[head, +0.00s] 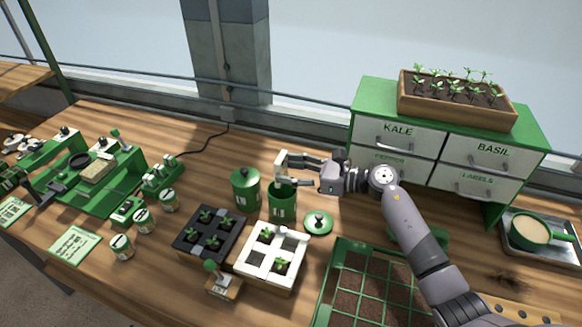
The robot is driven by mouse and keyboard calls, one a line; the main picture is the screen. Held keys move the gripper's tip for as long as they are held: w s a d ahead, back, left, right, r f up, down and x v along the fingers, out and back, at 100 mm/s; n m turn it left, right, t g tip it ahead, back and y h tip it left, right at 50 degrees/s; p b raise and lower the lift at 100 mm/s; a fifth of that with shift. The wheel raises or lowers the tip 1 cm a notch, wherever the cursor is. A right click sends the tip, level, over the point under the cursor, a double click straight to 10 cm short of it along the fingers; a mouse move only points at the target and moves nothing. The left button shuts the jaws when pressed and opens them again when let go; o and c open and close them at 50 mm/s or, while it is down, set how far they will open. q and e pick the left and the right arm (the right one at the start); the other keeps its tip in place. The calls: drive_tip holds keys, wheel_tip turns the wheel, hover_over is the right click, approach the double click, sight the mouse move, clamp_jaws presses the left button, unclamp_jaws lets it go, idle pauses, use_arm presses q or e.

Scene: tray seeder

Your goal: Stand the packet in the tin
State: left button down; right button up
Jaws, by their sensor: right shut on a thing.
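A pale packet (281,163) is upright between the fingers of my right gripper (284,170), which is shut on it. The packet is directly over the open green tin (282,205). I cannot tell whether its lower end is inside the tin's mouth. A green lid with a knob (318,222) lies on the table to the right of the tin. My left gripper is not in view.
A closed green tin (245,188) stands just left of the open one. Black (195,256) and white (255,272) seedling trays lie in front. A drawer cabinet (360,120) stands behind right, and a gridded green soil tray (328,285) lies under my right arm.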

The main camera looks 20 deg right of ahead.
wheel_tip(320, 180, down, 4)
drive_tip(key=b, duration=0.3)
drive_tip(key=shift+f+b, duration=0.1)
drive_tip(key=shift+b, duration=0.2)
drive_tip(key=o, duration=1.1)
drive_tip(key=v, duration=1.2)
